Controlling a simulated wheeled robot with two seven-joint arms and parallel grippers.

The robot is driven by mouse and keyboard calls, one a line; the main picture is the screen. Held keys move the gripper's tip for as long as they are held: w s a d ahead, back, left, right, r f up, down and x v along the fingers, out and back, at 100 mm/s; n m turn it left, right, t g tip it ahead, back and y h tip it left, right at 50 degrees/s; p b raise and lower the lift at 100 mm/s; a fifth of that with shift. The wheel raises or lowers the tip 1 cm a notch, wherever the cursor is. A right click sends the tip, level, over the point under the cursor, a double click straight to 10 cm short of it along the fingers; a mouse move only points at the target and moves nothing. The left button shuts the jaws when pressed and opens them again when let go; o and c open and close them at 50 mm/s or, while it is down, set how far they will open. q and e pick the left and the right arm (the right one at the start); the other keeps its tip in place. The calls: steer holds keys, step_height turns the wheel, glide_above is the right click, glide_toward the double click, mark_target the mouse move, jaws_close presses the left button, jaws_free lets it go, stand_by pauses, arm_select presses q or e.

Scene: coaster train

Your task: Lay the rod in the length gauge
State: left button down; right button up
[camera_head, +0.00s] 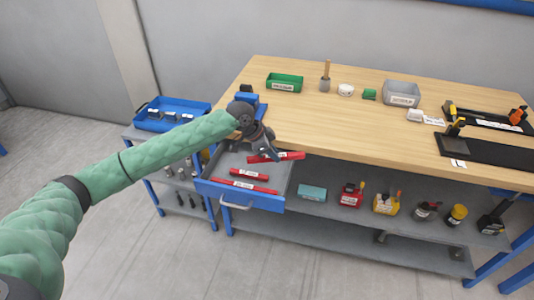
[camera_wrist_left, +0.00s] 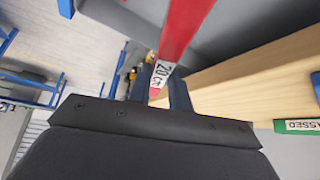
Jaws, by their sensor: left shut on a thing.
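My left gripper (camera_head: 272,154) is shut on a red rod (camera_head: 292,156) and holds it above the open drawer, beside the workbench's front edge. In the left wrist view, the red rod (camera_wrist_left: 184,28) stands between the gripper fingers (camera_wrist_left: 165,92), and its white label reads 20 cm. Two long black fixtures with uprights lie at the right of the bench, a front one (camera_head: 492,153) and a back one (camera_head: 490,118). Either may be the length gauge; their labels are too small to read. My right gripper is not in view.
The open drawer (camera_head: 238,201) holds other red rods (camera_head: 248,174). A green tray (camera_head: 285,82), a grey bin (camera_head: 402,92) and small items stand along the bench's back. A blue tray (camera_head: 172,114) is at left. The bench's middle (camera_head: 340,125) is clear.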

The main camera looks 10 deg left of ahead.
arm_select(q)
steer(key=shift+s+d+r, duration=0.2)
steer(key=shift+d+r, duration=0.05)
steer(key=shift+d, duration=0.15)
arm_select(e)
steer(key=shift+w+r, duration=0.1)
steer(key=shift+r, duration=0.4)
